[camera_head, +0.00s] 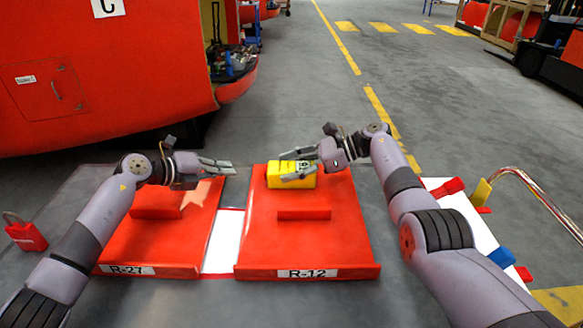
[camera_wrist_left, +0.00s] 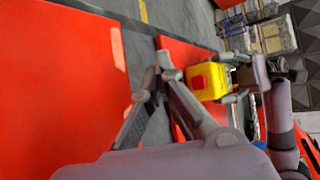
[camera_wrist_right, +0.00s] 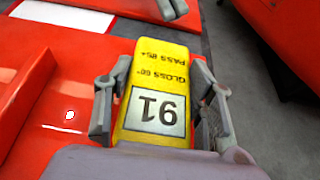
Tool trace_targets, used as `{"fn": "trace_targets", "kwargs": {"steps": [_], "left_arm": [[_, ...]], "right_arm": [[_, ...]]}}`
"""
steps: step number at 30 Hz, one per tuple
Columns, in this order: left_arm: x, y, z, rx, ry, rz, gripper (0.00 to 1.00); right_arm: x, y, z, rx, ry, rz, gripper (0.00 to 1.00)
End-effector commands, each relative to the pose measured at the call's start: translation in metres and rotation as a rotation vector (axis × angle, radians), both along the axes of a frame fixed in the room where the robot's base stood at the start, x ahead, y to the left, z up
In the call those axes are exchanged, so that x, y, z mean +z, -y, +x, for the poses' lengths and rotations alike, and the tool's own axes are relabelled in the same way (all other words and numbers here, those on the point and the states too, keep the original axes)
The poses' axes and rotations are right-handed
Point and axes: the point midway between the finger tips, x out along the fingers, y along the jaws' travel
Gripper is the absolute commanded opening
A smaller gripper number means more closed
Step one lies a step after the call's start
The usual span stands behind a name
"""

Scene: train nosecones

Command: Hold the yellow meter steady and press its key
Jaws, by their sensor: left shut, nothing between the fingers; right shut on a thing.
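The yellow meter (camera_head: 296,176) sits at the far end of the red panel marked R-12 (camera_head: 344,225). My right gripper (camera_head: 291,166) is shut on its sides. In the right wrist view the meter (camera_wrist_right: 160,92) lies between the two fingers, with "GLOSS 60°", "PASS 85+" and a display reading 91. In the left wrist view the meter (camera_wrist_left: 212,92) shows a red key (camera_wrist_left: 197,82) on its near face.
A white strip (camera_head: 222,243) lies between the panels. A red padlock (camera_head: 26,233) is at the far left. A white board with coloured tools (camera_head: 479,222) is at the right. A large red nosecone (camera_head: 105,75) stands behind at the left.

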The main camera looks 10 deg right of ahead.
Motion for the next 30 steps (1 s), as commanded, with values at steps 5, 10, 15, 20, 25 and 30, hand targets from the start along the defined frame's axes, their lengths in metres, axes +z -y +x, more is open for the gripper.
{"fn": "trace_targets", "kwargs": {"steps": [5, 10, 15, 20, 25, 30], "left_arm": [[0.000, 0.000, 0.000, 0.000, 0.000, 0.000, 0.00], [0.000, 0.000, 0.000, 0.000, 0.000, 0.000, 0.00], [0.000, 0.000, 0.000, 0.000, 0.000, 0.000, 0.00], [0.000, 0.000, 0.000, 0.000, 0.000, 0.000, 0.00], [0.000, 0.000, 0.000, 0.000, 0.000, 0.000, 0.00], [0.000, 0.000, 0.000, 0.000, 0.000, 0.000, 0.00]], "right_arm": [[-0.006, 0.000, -0.002, 0.001, -0.009, -0.007, 0.57], [-0.003, 0.000, -0.001, 0.000, -0.005, -0.004, 0.68], [-0.002, 0.000, 0.000, 0.000, -0.002, -0.002, 0.73], [-0.001, 0.000, 0.000, 0.001, -0.001, -0.002, 0.73], [0.003, 0.009, 0.000, -0.003, 0.001, -0.003, 0.73], [0.014, 0.039, -0.003, -0.005, 0.001, -0.004, 0.73]]}}
